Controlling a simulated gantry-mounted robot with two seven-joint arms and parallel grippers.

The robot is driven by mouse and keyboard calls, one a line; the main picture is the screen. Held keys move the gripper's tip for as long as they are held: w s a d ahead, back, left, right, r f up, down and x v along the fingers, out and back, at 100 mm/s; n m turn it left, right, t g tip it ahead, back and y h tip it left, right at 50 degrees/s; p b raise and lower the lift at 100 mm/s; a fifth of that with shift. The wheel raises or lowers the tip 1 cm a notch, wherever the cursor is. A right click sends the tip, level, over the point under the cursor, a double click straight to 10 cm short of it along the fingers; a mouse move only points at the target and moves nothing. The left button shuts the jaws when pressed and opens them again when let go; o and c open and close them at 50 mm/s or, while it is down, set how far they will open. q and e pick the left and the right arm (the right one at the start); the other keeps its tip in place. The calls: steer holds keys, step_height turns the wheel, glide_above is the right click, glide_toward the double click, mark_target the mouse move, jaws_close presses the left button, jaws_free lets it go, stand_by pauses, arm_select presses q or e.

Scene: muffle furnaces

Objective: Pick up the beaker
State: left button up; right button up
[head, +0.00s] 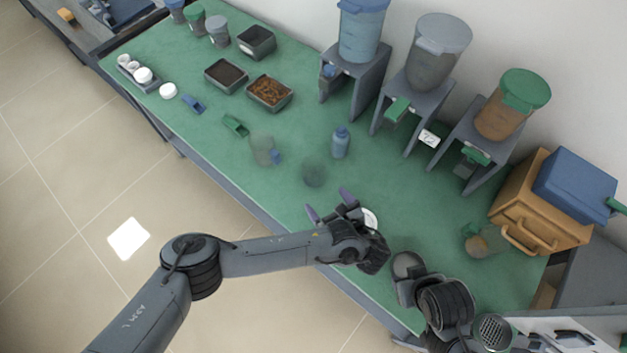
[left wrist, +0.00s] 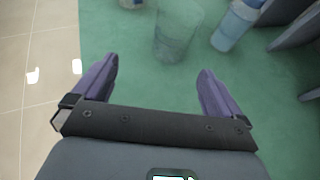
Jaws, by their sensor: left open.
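A clear, greenish glass beaker (head: 314,173) stands upright on the green bench, just beyond my left gripper. It also shows in the left wrist view (left wrist: 178,35), ahead of the fingers and roughly between their lines. My left gripper (head: 330,204) is open, with its two purple fingers apart and nothing between them. The fingertips are short of the beaker and do not touch it. The open fingers also show in the left wrist view (left wrist: 156,80). Part of my right arm shows at lower right in the head view, but no right fingers show.
A blue bottle (head: 340,142) stands close behind the beaker. Another clear vessel (head: 264,150) stands to its left. Dispensers on grey stands (head: 358,85) line the wall. A jar (head: 482,240) and orange box (head: 545,205) are at right. A white round item (head: 370,217) is beside my left wrist.

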mark_target(318, 176)
steer(key=shift+f+b, duration=0.4)
steer(key=shift+f, duration=0.35)
arm_select(q)
steer(key=shift+t, duration=0.4)
steer(key=w, duration=0.2)
steer(key=w+a, duration=0.1)
steer(key=w, duration=0.3)
steer(key=shift+w+a+r+b, duration=0.1)
steer(key=shift+w+a+b, duration=0.2)
steer(key=shift+w+a, duration=0.1)
arm_select(e)
steer(key=shift+f, duration=0.25)
arm_select(q)
steer(key=shift+x, duration=1)
arm_select(e)
steer(key=shift+d+f, duration=0.15)
steer(key=shift+f, duration=0.05)
arm_select(q)
steer(key=shift+b+x, duration=0.5)
steer(key=shift+x, duration=1.55)
arm_select(e)
steer(key=shift+f, duration=0.35)
arm_select(q)
steer(key=shift+d, duration=0.2)
steer(key=shift+c, duration=0.5)
steer(key=c, duration=0.9)
